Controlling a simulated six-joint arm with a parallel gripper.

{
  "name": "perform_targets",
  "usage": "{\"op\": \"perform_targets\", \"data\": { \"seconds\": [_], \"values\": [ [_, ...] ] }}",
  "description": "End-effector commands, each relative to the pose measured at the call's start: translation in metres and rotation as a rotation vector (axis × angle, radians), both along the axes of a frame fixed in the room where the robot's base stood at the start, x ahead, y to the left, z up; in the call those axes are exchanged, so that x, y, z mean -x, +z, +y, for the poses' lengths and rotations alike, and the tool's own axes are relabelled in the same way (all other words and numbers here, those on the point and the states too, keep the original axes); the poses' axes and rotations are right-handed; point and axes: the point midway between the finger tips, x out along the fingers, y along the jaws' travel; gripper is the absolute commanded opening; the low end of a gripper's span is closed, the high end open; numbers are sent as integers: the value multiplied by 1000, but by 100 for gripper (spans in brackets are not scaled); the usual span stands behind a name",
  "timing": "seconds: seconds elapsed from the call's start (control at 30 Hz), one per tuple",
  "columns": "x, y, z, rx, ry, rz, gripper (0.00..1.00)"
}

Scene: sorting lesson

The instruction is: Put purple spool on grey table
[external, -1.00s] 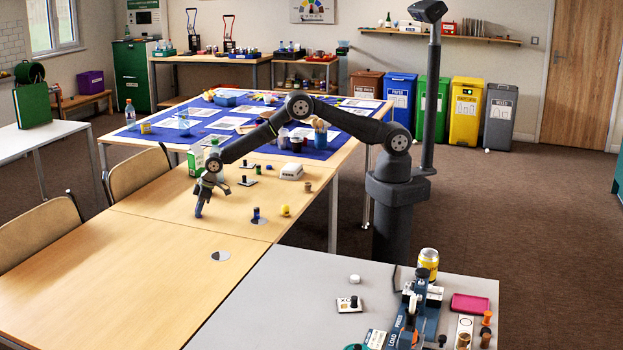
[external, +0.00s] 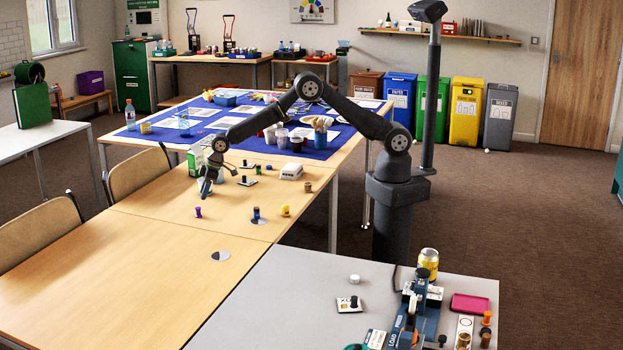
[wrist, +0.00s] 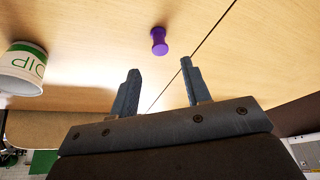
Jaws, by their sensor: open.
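The purple spool (external: 198,212) stands upright on the near part of the wooden table. It also shows in the wrist view (wrist: 159,41), beyond the gap between my fingertips and touched by neither. My gripper (external: 205,191) is above and behind the spool in the external view. In the wrist view my gripper (wrist: 159,67) is open, with nothing between its fingers. The grey table (external: 270,290) is at the front right of the external view, well away from the spool.
A white and green cup (wrist: 22,72) stands left of my fingers. A dark blue spool (external: 256,213) and a yellow piece (external: 285,211) stand right of the purple spool. A press-like device (external: 409,315) and a can (external: 428,262) occupy the grey table's right; its left is clear.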

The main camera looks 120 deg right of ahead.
Motion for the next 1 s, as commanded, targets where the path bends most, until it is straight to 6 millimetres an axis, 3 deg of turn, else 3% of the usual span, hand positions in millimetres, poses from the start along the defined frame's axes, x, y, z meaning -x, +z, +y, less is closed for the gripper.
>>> {"op": "perform_targets", "data": {
  "seconds": [0.1,0.33,0.83,1.0],
  "values": [
    [7,18,1,0,0,-2,44],
    [14,33,3,0,0,0,47],
    [15,34,3,3,3,3,47],
    [28,21,2,94,79,63,47]
  ]
}}
